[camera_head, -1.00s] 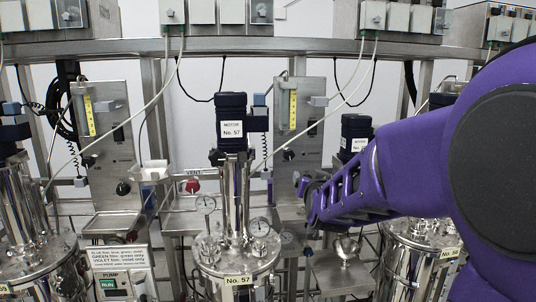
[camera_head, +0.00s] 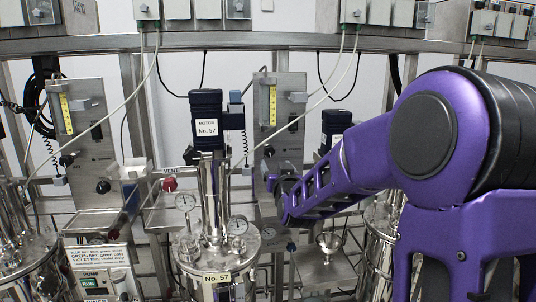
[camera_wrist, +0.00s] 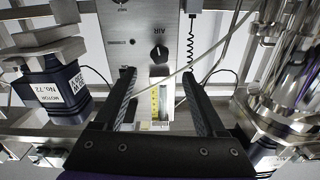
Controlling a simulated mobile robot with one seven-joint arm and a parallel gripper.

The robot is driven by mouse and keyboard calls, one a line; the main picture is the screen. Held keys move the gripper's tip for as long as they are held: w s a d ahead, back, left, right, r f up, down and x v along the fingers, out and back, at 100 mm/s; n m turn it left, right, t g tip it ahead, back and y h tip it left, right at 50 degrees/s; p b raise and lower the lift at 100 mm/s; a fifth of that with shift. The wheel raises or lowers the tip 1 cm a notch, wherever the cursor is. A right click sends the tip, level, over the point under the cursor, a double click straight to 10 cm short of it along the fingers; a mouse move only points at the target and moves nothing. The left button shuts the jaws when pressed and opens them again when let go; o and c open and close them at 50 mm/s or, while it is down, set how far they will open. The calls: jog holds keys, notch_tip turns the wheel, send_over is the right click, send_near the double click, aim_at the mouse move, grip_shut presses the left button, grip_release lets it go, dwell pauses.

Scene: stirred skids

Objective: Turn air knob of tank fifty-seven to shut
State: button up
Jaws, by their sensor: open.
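Tank No. 57 (camera_head: 215,250) is a steel vessel in the middle of the head view, under a dark blue motor (camera_head: 207,104) labelled No. 57. A grey panel (camera_head: 289,92) with a yellow-scaled flow meter (camera_head: 271,106) stands right of the motor. My gripper (camera_head: 279,188) is in front of this panel's lower part and hides its knob there. In the wrist view the panel appears upside down. A black knob (camera_wrist: 158,53) beside the word AIR shows just beyond and between the open fingertips of my gripper (camera_wrist: 158,75). The fingers look apart from the knob, and nothing is between them.
A similar panel (camera_head: 82,100) with a black knob (camera_head: 103,187) stands at left. A red vent knob (camera_head: 170,185) and two gauges (camera_head: 238,225) are near the tank. A thin pale hose (camera_wrist: 190,69) crosses the panel in the wrist view. Another labelled motor (camera_wrist: 57,95) is at left there.

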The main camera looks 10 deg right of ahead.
aim_at(269, 153)
jog(key=w+p, duration=0.1)
jog(key=w, duration=0.8)
jog(key=shift+w, duration=0.35)
grip_shut()
jog(key=shift+f+b, duration=0.1)
jog(key=shift+b, duration=0.25)
